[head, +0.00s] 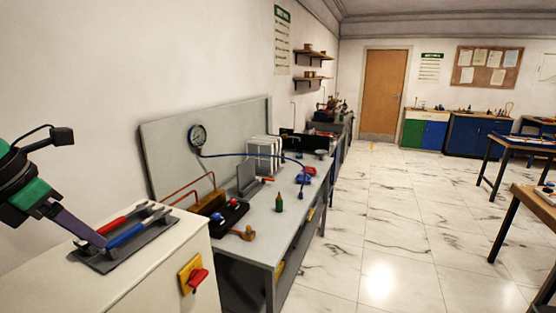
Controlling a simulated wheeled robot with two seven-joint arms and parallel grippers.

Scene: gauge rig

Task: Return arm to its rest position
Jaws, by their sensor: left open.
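My left arm comes in from the left edge, and my left gripper (92,234) hangs low over the near end of the dark tool tray (155,247). One flat, dark finger shows clearly, pointing down to the right beside the handles; the other finger is hard to make out. The gripper is open. A red-handled tool (110,226) and a blue-handled tool (127,235) lie side by side on the tray. The fingertip looks close to the blue handle, but I cannot tell whether it touches. My right gripper is not in view.
The tray rests on a pale cabinet (180,284) with a red and yellow switch (194,278). Beyond stands a grey bench (285,232) with a pressure gauge (197,135), copper pipes, a blue hose and a green bottle (279,202). The marble floor (390,240) is clear.

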